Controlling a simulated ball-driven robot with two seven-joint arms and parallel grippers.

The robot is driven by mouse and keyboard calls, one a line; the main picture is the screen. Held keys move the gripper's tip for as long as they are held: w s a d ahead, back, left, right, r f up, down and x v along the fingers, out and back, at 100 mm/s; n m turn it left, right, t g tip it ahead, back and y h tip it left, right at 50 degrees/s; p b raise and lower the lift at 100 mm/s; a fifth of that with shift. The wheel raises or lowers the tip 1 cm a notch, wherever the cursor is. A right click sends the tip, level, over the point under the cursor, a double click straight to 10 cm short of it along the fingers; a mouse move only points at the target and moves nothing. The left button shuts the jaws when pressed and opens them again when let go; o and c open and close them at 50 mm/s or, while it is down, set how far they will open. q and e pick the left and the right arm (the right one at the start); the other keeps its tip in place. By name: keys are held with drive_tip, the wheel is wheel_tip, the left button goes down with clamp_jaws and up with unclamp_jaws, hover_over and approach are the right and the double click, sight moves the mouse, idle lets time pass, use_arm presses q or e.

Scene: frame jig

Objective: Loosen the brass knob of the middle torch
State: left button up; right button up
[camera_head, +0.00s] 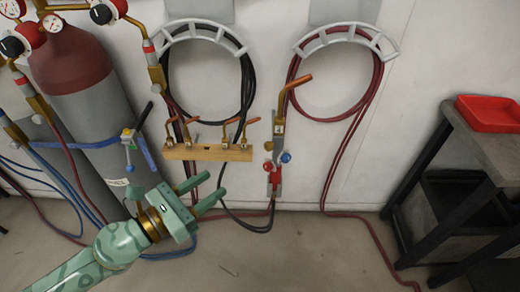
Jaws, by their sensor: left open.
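A wooden rack (185,152) on the wall holds several small brass fittings with copper-coloured tips. A larger torch (279,130) with a copper tip hangs just right of the rack, with a blue knob (286,157) and a red knob (268,165) low on it. I cannot tell which torch is the middle one, and its brass knob is too small to make out. My green left gripper (216,183) is open and empty. In the picture its fingers lie below the rack and left of the larger torch, apart from both. My right gripper is not in view.
Gas cylinders (92,110) with gauges stand at left, held by a blue strap (98,143). Dark hoses (248,85) and red hoses (376,85) hang on wall brackets and trail to the floor. A dark table (490,150) with a red tray (490,113) stands at right.

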use_arm(q)
drive_tip(key=p, duration=0.2)
approach(266, 147)
drive_tip(key=x, duration=0.8)
drive_tip(key=shift+d+p, duration=0.15)
drive_tip(key=shift+p, duration=0.15)
clamp_jaws()
